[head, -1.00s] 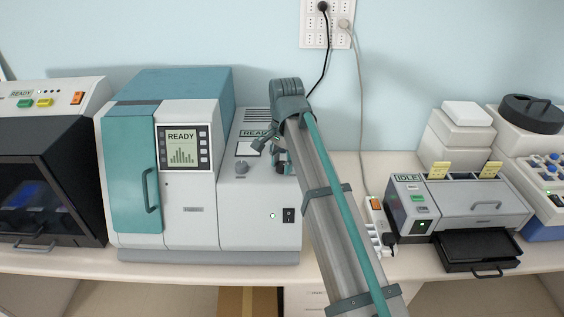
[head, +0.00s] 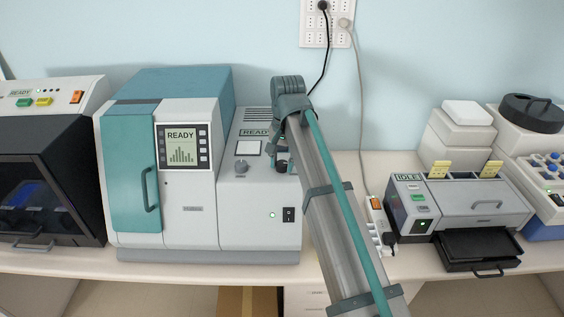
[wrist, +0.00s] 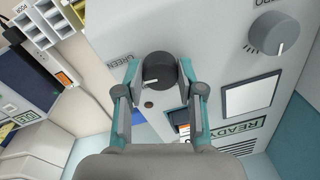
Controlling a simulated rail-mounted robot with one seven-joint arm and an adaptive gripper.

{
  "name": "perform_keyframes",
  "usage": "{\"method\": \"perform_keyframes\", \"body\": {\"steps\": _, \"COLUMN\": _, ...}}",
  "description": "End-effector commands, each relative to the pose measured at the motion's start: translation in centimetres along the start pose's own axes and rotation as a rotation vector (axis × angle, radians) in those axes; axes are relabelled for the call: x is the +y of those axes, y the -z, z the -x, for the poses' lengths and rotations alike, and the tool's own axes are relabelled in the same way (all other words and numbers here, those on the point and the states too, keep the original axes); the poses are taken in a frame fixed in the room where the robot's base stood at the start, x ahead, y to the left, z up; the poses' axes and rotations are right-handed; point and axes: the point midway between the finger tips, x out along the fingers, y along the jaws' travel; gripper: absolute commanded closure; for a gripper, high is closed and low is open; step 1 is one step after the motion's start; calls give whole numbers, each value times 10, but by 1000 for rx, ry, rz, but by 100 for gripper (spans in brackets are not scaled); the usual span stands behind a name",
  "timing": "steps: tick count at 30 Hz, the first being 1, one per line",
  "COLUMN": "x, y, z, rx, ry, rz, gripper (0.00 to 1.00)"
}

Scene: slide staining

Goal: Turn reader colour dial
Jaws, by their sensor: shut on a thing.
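The reader is the grey and teal bench unit (head: 192,222) with a READY screen. Its dark round dial (wrist: 158,66) shows in the wrist view, with a short white mark on its face and the word GREEN printed beside it. My gripper (wrist: 157,72) has one finger on each side of this dial and is shut on it. In the head view my arm hides most of the gripper and dial.
A lighter grey knob (wrist: 272,34) and a pale square panel (wrist: 252,95) sit beside the dial. In the head view a power switch (head: 288,214) is below. An IDLE machine (head: 470,205) and a power strip (head: 381,224) stand to the right.

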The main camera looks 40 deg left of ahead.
Motion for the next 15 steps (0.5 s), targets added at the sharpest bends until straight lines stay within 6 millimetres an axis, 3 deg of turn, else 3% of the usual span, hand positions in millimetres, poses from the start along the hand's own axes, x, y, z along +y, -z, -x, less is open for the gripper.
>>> {"method": "perform_keyframes", "body": {"steps": 15, "x": 1, "y": 2, "z": 0, "rx": -25, "ry": 0, "rz": 451, "gripper": 97}}
